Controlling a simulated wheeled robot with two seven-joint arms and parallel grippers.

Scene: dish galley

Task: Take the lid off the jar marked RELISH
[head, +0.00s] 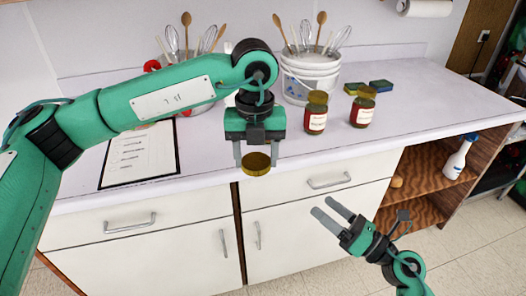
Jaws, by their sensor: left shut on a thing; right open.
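My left gripper (256,157) is shut on a round gold lid (256,164), held in front of the counter's front edge. No jar shows beneath the lid. Two jars with dark red contents and pale labels stand upright on the counter to the right: a nearer jar (316,119) and a second jar (362,113). Both have gold-brown tops. Their label words are too small to read, so I cannot tell which is RELISH. My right gripper (326,207) is open and empty, low in front of the cabinet doors.
A white bucket (310,80) of whisks and wooden spoons stands behind the jars. Sponges (381,86) lie behind the second jar. A clipboard (140,156) lies at the left, partly under my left arm. The counter's right side is clear.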

